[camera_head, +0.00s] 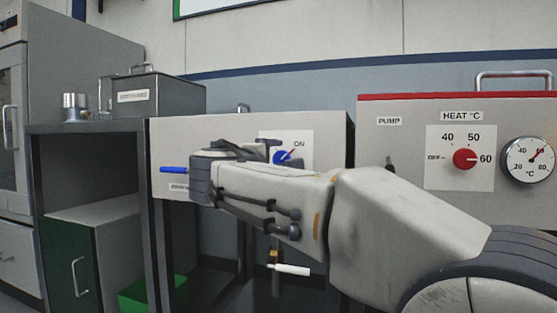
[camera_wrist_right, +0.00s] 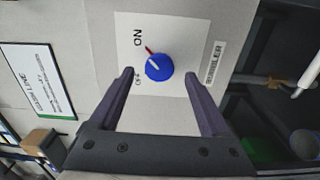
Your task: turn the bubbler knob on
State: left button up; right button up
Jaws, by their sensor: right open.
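The exact setting is hard to read. In the head view the knob (camera_head: 278,158) is partly hidden behind my right gripper (camera_head: 272,148). In the right wrist view my right gripper (camera_wrist_right: 159,73) is open, with one finger on each side of the knob and gaps between. My left gripper is not in view.
A red-topped heater box (camera_head: 470,97) with a red heat knob (camera_head: 464,159) and a dial (camera_head: 528,160) stands at right. A blue handle (camera_head: 174,170) sticks out left of my gripper. A grey lidded box (camera_head: 160,97) and metal cup (camera_head: 75,107) stand on the left counter.

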jog(key=p+v, duration=0.2)
jog(key=v, duration=0.6)
jog(key=shift+s, duration=0.1)
jog(key=s+d+f+m+g+y+p, duration=0.1)
jog(key=s+d+f+g+y+p, duration=0.2)
jog(key=s+d+f+g+p, duration=0.7)
jog(key=s+a+f+m+g+y+p, duration=0.1)
jog(key=s+f+m+g+y+p, duration=0.2)
jog(key=s+p, duration=0.55)
jog(key=s+m+g+p, duration=0.35)
jog(key=s+p, duration=0.35)
jog(key=s, duration=0.3)
notch_tip(320, 180, up, 37)
jog(key=p, duration=3.7)
jog(key=shift+a+f+g+y, duration=0.15)
jog(key=shift+f+g+y, duration=0.05)
jog(key=shift+g+y, duration=0.15)
